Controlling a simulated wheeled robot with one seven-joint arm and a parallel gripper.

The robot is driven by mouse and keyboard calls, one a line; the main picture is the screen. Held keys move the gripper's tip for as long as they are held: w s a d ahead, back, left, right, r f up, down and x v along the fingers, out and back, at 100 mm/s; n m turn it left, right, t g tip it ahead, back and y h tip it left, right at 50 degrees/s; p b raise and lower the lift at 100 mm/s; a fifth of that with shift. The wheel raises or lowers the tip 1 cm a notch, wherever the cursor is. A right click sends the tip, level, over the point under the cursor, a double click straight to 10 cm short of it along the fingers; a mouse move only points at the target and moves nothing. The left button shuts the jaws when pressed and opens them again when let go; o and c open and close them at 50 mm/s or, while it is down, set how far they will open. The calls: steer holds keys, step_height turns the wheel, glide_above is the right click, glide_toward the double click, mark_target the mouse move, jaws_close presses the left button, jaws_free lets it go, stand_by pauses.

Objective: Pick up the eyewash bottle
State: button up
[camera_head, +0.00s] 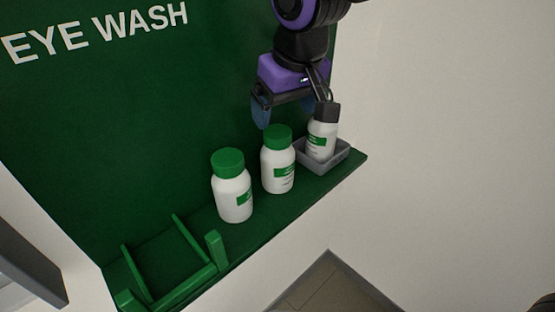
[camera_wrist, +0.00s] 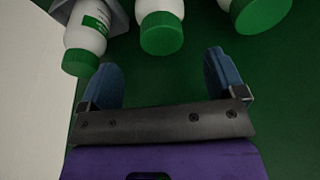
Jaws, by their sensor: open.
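Three white bottles with green labels stand along a green shelf (camera_head: 195,248): a left bottle (camera_head: 234,198), a middle bottle (camera_head: 278,172) and a right bottle (camera_head: 321,141) in a small grey tray. The pictures do not single out one as the eyewash bottle. My gripper (camera_head: 292,112) is open and empty above the right part of the shelf, with blue fingers. Its dark end hides the right bottle's cap in the head view. In the wrist view, the middle bottle (camera_wrist: 160,10) lies ahead of the gap between the fingers (camera_wrist: 160,62), and the tray bottle (camera_wrist: 87,38) is to the left.
The grey tray (camera_head: 340,158) sits near the shelf's right end. An empty green rack (camera_head: 170,262) is at the left end. A green back panel (camera_head: 120,110) marked EYE WASH rises behind the bottles. Open space lies in front of the shelf.

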mark_target(279, 132)
steer(key=x, duration=0.8)
steer(key=shift+f, duration=0.15)
steer(key=c, duration=1.6)
steer(key=shift+c, duration=0.2)
